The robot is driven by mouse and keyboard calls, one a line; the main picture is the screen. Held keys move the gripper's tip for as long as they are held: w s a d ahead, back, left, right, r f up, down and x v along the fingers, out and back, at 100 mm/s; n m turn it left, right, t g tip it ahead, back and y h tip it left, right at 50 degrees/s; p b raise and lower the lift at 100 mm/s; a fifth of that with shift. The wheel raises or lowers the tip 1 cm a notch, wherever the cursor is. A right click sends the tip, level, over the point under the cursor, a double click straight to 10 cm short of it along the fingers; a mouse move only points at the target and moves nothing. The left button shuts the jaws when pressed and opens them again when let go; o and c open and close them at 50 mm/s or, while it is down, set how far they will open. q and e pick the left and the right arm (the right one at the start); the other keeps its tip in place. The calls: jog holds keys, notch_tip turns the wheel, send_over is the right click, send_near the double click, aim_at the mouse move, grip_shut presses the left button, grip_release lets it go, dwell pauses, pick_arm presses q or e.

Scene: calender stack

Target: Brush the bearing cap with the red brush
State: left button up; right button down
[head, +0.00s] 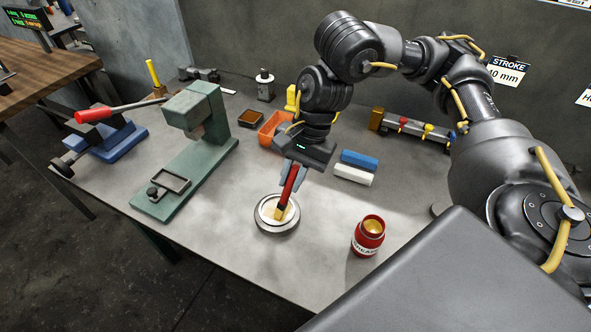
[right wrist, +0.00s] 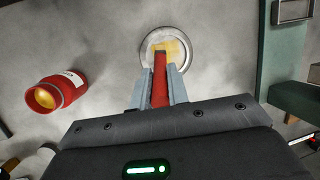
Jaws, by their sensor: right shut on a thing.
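My right gripper (head: 294,172) is shut on the red brush (head: 289,187), whose handle sits between its fingers. The brush points down and its yellowish bristle end is over the bearing cap (head: 277,226), a round, pale metal dish on the bench. The bristles look to be at the cap's face; exact contact cannot be told. In the right wrist view the red brush (right wrist: 160,80) lies between the two grey fingers, and the bearing cap (right wrist: 148,55) shows a yellow patch on its face. My left gripper is not in view.
An open red grease jar (head: 368,237) stands right of the cap. A green press (head: 190,150) stands at left.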

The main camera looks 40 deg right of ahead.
jog(key=shift+w+d, duration=0.4)
jog(key=shift+d, duration=0.2)
jog(key=shift+w+d, duration=0.3)
jog(key=shift+d, duration=0.2)
jog(key=shift+w+d, duration=0.3)
jog(key=shift+d, duration=0.2)
jog(key=shift+r, duration=0.15)
notch_tip(320, 180, up, 6)
jog(key=p, duration=0.5)
notch_tip(320, 180, up, 3)
jog(key=p, duration=0.2)
jog(key=shift+p, duration=0.35)
